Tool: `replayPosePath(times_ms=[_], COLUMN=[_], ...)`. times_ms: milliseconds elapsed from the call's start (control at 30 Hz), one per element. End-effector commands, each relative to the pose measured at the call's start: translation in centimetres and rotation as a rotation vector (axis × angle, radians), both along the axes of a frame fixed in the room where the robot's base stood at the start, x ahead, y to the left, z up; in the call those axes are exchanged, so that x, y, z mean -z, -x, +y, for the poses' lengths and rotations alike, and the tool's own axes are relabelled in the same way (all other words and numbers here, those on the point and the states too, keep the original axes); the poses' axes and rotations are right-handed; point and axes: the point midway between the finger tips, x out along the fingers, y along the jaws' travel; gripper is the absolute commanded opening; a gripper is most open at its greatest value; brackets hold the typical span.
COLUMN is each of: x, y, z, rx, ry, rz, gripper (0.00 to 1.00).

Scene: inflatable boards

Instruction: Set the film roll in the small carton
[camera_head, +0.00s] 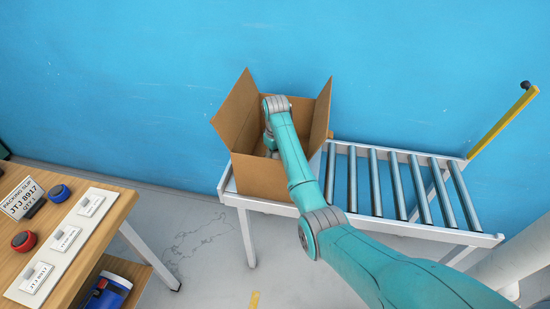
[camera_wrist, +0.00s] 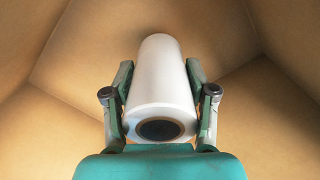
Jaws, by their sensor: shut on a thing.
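The small carton (camera_head: 262,177) is an open brown cardboard box with its flaps up, standing on the left end of a roller conveyor. My arm reaches down into it in the head view, and the gripper's fingers are hidden there by the arm and carton. In the wrist view my gripper (camera_wrist: 160,100) is shut on the film roll (camera_wrist: 159,75), a white cylinder with a dark core hole at its near end. The carton's inner walls (camera_wrist: 60,110) surround them. I cannot tell whether the roll touches the bottom.
The conveyor (camera_head: 400,185) has bare rollers to the right of the carton and a yellow post (camera_head: 503,122) at its far right. A wooden bench (camera_head: 112,212) at left holds a packing slip sign (camera_head: 20,198), a blue roll (camera_head: 59,193) and a red roll (camera_head: 23,241).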

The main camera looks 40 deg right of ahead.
Motion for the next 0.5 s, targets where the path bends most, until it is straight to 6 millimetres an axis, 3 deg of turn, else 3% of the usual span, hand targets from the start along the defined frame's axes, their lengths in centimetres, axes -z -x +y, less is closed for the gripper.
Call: replayPosePath(times_ms=[433,467,500], x=[0.90,0.94,0.93], y=[-0.01,0.01,0.01], z=[0.01,0.02,0.02], rx=[0.000,0.000,0.000], ry=[0.000,0.000,0.000], rz=[0.000,0.000,0.000], gripper=[0.14,0.64,0.74])
